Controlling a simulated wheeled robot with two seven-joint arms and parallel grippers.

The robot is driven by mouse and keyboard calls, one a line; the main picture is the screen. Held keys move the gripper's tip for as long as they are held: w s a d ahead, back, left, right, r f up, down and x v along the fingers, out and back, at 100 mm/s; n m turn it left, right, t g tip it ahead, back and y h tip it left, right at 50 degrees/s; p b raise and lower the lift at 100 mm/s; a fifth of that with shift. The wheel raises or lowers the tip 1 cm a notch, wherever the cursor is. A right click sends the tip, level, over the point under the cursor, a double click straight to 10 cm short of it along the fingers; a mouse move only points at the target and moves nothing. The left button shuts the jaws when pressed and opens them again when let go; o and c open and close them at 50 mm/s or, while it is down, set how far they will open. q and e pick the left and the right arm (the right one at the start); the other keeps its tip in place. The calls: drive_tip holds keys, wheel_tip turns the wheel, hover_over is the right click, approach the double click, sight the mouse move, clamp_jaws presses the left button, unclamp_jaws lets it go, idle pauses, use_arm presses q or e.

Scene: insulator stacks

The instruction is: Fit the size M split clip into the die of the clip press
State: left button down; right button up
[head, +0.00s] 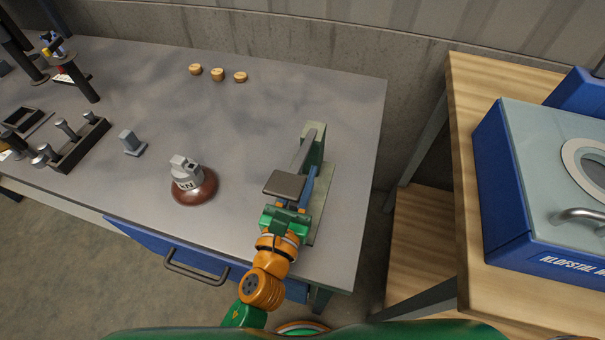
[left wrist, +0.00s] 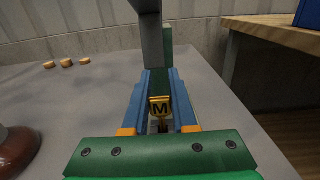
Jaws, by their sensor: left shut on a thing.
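The yellow split clip (left wrist: 160,107) marked M sits between the blue fingers of my left gripper (left wrist: 160,86) in the left wrist view. The gripper is shut on it. In the head view my left gripper (head: 303,188) reaches in at the near end of the green clip press (head: 314,145), partly under the dark plate (head: 284,185) of its lever, which hides the clip. The press also shows straight ahead in the left wrist view (left wrist: 164,50), with its grey lever overhead. The die is hidden, so I cannot tell whether the clip touches it. My right gripper is out of view.
Left of the press stands a brown disc with a grey metal cap (head: 186,172). A small grey block (head: 132,143) and a dark rack (head: 80,148) with metal parts are farther left. Three tan pieces (head: 217,74) lie at the back. A wooden bench (head: 465,110) stands right.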

use_arm(q)
drive_tip(key=shift+f+b, duration=0.65)
drive_tip(key=shift+f, duration=0.1)
drive_tip(key=c, duration=0.6)
unclamp_jaws()
